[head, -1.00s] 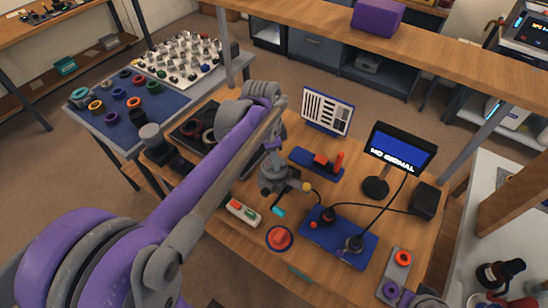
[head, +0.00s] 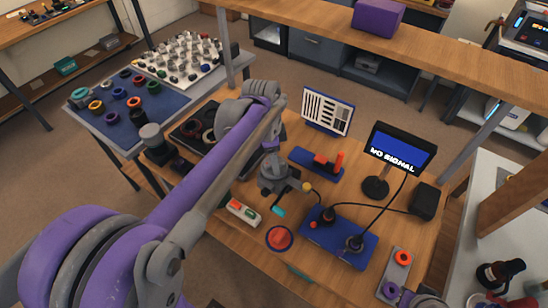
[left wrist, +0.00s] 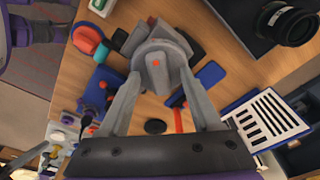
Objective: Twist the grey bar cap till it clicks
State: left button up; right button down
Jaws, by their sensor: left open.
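The grey bar cap (left wrist: 158,50) shows in the left wrist view as a round grey disc with a raised bar and a small orange mark. My left gripper (left wrist: 160,74) is open, with one finger on each side of the bar. I cannot tell whether either finger touches it. In the head view my left gripper (head: 272,185) is low over the middle of the wooden table, and it and my arm hide most of the cap there.
A blue base with black knobs (head: 338,240), a red round part (head: 279,238) and a white block with buttons (head: 243,213) lie close by. A small monitor reading NO SIGNAL (head: 396,150) and a striped chart (head: 328,110) stand behind. A cable crosses the right side.

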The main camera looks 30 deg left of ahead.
aim_at(269, 162)
pick_arm(q)
jog(key=shift+r, duration=0.15)
notch_tip(269, 162, up, 10)
jog(key=a, duration=0.1)
jog(key=shift+s+r+p, duration=0.25)
jog(key=shift+s+p, duration=0.15)
dwell(0.3)
jog(key=s+d+f+n+t, duration=0.2)
jog(key=s+d+f+n, duration=0.2)
jog(key=s+f, duration=0.3)
jog(key=s+d+f+n+t+y, duration=0.1)
jog(key=s+d+f+n+t, duration=0.1)
jog(key=s+d+f+n, duration=0.2)
jog(key=s+f+n, duration=0.2)
jog(key=s+f, duration=0.1)
jog(key=shift+s+t, duration=0.15)
jog(key=shift+t, duration=0.25)
jog(key=shift+f, duration=0.1)
